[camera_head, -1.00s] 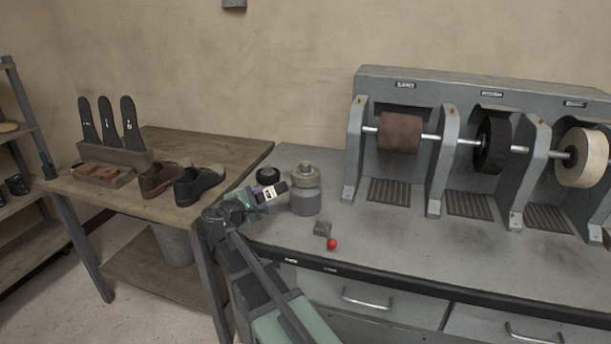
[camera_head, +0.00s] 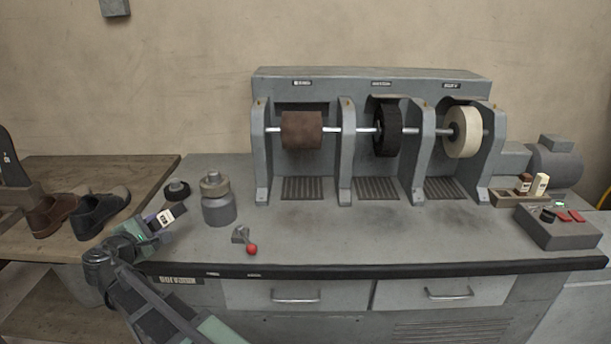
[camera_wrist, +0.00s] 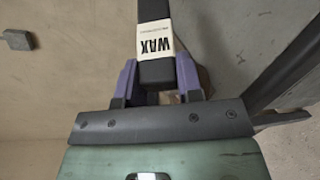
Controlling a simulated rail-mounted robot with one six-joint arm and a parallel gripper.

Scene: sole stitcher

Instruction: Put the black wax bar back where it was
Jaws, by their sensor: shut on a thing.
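The black wax bar (camera_head: 180,209) with its white label is in my gripper (camera_head: 157,221), above the left front end of the grey bench. In the wrist view, the bar (camera_wrist: 154,12) stands between the two purple fingers of my gripper (camera_wrist: 157,80), which are shut on it; the label reads WAX. A small wooden tray (camera_head: 508,200) at the bench's right end holds a brown bar (camera_head: 523,184) and a cream bar (camera_head: 541,184). Some of the tray's inside is hidden by its front wall and the bars.
A grey jar (camera_head: 219,203) and a dark round tin (camera_head: 177,189) stand near my gripper. A red-knobbed lever (camera_head: 252,249) is on the bench. The wheel machine (camera_head: 372,85) fills the back. A control box (camera_head: 557,228) stands before the tray. The bench front is mostly clear.

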